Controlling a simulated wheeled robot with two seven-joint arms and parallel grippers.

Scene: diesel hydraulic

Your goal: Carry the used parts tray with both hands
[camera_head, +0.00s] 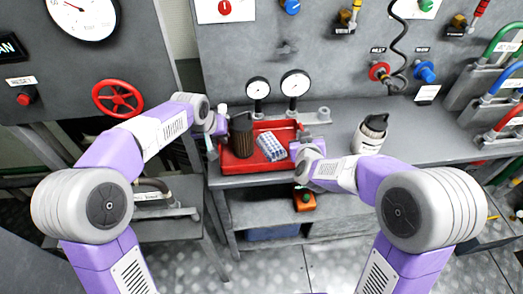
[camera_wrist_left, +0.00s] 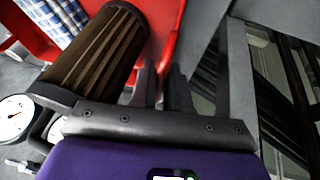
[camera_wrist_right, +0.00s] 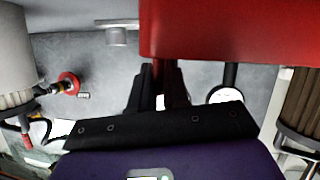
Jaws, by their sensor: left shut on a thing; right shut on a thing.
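The red used parts tray (camera_head: 266,164) is at the front edge of the grey workbench. Whether the tray touches the bench is unclear.
Two gauges (camera_head: 295,83) stand behind the tray. A white canister with a black top (camera_head: 370,134) stands on the bench to the right. A red valve wheel (camera_head: 118,98) is at left. An orange object (camera_head: 304,201) sits on the shelf below. Bench right of the canister is clear.

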